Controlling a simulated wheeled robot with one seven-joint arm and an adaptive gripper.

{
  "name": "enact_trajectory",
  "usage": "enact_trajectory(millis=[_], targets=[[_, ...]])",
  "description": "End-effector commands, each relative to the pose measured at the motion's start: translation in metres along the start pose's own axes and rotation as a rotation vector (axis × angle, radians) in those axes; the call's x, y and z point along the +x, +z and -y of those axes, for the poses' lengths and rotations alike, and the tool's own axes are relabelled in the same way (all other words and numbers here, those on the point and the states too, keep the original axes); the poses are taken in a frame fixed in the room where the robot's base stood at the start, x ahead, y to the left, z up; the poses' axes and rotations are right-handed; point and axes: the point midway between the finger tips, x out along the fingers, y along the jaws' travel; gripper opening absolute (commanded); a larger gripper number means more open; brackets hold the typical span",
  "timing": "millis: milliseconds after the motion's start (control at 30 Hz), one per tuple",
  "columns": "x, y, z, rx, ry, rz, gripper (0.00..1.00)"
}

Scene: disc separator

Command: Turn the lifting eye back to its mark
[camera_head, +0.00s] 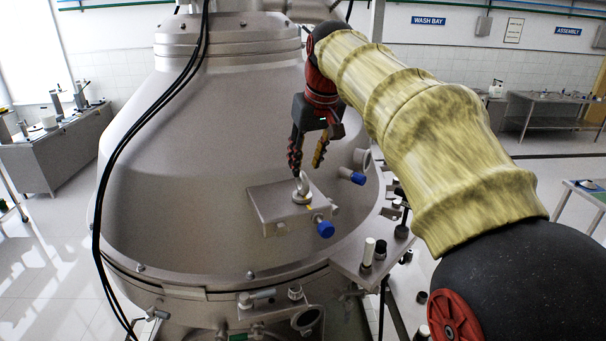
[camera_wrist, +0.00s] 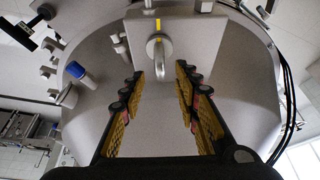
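The lifting eye (camera_head: 301,185) is a small metal ring standing on top of a grey metal box (camera_head: 273,212) fixed to the big steel separator (camera_head: 190,160). In the wrist view the lifting eye (camera_wrist: 160,56) shows between and beyond my fingers, with a yellow mark (camera_wrist: 158,25) on the box beside it. My gripper (camera_head: 308,160) is above the box, pointing down, its fingers spread on either side of the eye's line. It also shows in the wrist view (camera_wrist: 160,75), open and empty. No contact with the eye shows.
A blue-capped fitting (camera_head: 325,229) sticks out of the box's front right, and another blue-capped fitting (camera_head: 357,178) lies to the right. Black cables (camera_head: 125,150) run down the separator's left side. A bracket plate with knobs (camera_head: 372,262) stands at the lower right.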

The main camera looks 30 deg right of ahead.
Motion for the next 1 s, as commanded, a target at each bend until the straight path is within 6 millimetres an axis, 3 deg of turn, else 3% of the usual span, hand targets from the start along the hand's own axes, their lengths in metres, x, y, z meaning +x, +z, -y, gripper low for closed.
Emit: enact_trajectory(millis=[100, 333, 1000], targets=[[-0.022, -0.001, 0.0, 0.0, 0.001, -0.003, 0.32], [-0.044, 0.0, 0.0, 0.0, 0.0, -0.001, 0.32], [-0.041, 0.007, 0.003, -0.001, 0.0, -0.002, 0.32]])
